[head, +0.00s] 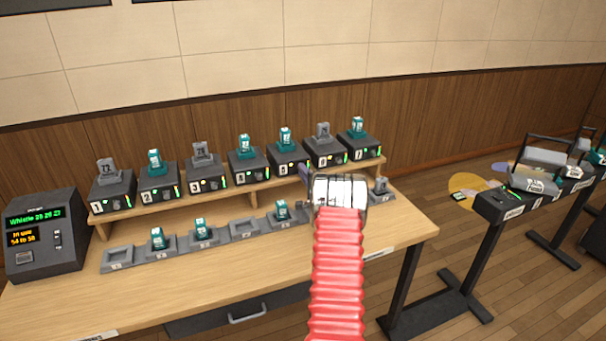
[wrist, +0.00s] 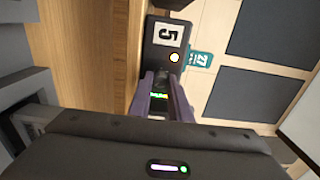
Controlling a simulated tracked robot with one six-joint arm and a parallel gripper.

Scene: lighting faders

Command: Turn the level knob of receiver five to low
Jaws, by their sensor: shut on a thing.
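Receiver five (head: 289,169) is a dark box on the wooden shelf, with a teal pack standing in its top. In the wrist view its face (wrist: 152,48) appears sideways, with a white "5" label and a pale yellow round light. My gripper (wrist: 163,76) has its purple fingers shut on the level knob at the face, beside the label and light. The fingers hide most of the knob, so its setting cannot be read. A green and yellow strip of lights shows between the fingers. In the head view my wrist hides the fingertips and part of the receiver.
Similar numbered receivers stand in a row on both sides, close together. Below is a row of grey cradles (head: 245,229), some holding teal packs. A dark display console (head: 45,245) stands at the left. The front of the wooden table (head: 180,285) is clear.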

